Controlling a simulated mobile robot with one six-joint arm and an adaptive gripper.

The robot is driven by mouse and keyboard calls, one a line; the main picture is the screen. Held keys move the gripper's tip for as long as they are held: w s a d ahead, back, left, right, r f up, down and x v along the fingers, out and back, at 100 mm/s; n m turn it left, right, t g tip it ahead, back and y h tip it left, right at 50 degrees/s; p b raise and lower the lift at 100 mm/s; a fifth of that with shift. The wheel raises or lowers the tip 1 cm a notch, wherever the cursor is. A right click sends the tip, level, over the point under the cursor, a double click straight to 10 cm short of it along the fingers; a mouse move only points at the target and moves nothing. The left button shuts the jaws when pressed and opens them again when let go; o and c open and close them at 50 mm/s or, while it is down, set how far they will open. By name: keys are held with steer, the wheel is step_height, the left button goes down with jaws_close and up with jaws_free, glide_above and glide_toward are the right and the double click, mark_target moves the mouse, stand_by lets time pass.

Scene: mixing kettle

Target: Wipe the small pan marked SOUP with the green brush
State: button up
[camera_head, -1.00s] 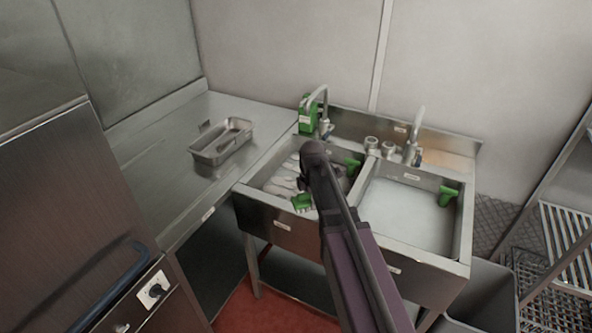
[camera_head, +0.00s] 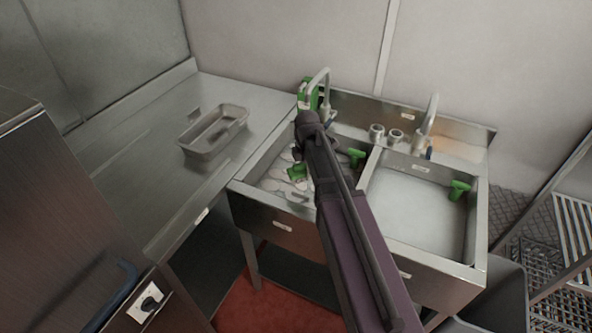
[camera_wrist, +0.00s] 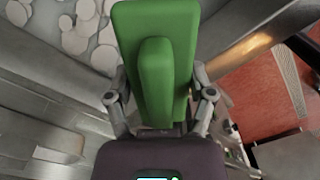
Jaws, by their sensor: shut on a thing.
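A small rectangular metal pan (camera_head: 213,131) sits on the steel counter left of the sink. I cannot read any marking on it. My gripper (camera_wrist: 160,105) is shut on the green brush (camera_wrist: 180,60), which fills the middle of the wrist view. My arm hides most of the gripper there.
The left basin (camera_head: 262,182) holds pale round shapes, seen also in the wrist view (camera_wrist: 82,28). Other green tools rest at the divider (camera_head: 357,157) and right basin (camera_head: 458,190). Taps (camera_head: 430,115) rise at the back. The steel counter (camera_head: 150,185) is mostly clear.

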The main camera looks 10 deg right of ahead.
stand_by(0.3)
steer(key=w+f+b, duration=1.3)
steer(key=f+b, duration=0.1)
steer(key=shift+w+f, duration=0.25)
steer(key=shift+w, duration=0.1)
steer(key=shift+a, duration=0.1)
steer(key=shift+b, duration=0.35)
